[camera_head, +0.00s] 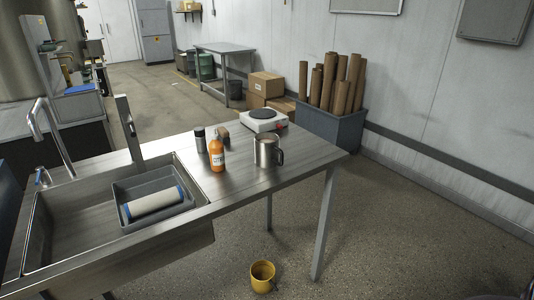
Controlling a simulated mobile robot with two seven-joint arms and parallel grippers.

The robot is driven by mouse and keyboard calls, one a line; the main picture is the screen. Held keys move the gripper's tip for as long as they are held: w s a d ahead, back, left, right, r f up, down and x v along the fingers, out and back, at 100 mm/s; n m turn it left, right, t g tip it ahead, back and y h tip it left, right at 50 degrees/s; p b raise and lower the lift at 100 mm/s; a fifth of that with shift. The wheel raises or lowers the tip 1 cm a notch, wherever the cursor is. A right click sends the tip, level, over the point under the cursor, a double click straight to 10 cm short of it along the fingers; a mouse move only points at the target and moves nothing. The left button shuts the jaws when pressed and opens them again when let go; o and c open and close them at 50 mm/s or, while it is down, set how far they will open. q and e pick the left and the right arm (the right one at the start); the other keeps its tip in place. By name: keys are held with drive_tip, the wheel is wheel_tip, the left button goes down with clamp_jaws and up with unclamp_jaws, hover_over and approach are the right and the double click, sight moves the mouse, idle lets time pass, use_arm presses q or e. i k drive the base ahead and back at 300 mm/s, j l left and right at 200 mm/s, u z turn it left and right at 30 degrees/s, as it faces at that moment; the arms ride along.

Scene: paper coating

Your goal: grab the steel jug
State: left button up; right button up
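The steel jug (265,152) stands upright on the metal table (310,160), near its right part. It is a shiny cylinder with a dark handle on its right side. Nothing touches it. Neither of my grippers shows in the head view.
An orange bottle (217,156), a dark cylinder (200,140) and a small brown object (222,133) stand left of the jug. A white hot plate (264,121) sits behind it. A sink (75,225) holds a grey tray (122,190) with a roller. A yellow mug (262,277) is on the floor.

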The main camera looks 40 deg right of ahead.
sight(267, 150)
drive_tip(key=i+j+z, duration=0.2)
drive_tip(key=j, duration=0.2)
drive_tip(key=i+j+z, duration=0.2)
drive_tip(key=j, duration=0.25)
drive_tip(key=j+z, duration=0.2)
drive_tip(key=j, duration=0.2)
drive_tip(key=i+j+z, duration=0.2)
drive_tip(key=j, duration=0.25)
drive_tip(key=k, duration=0.15)
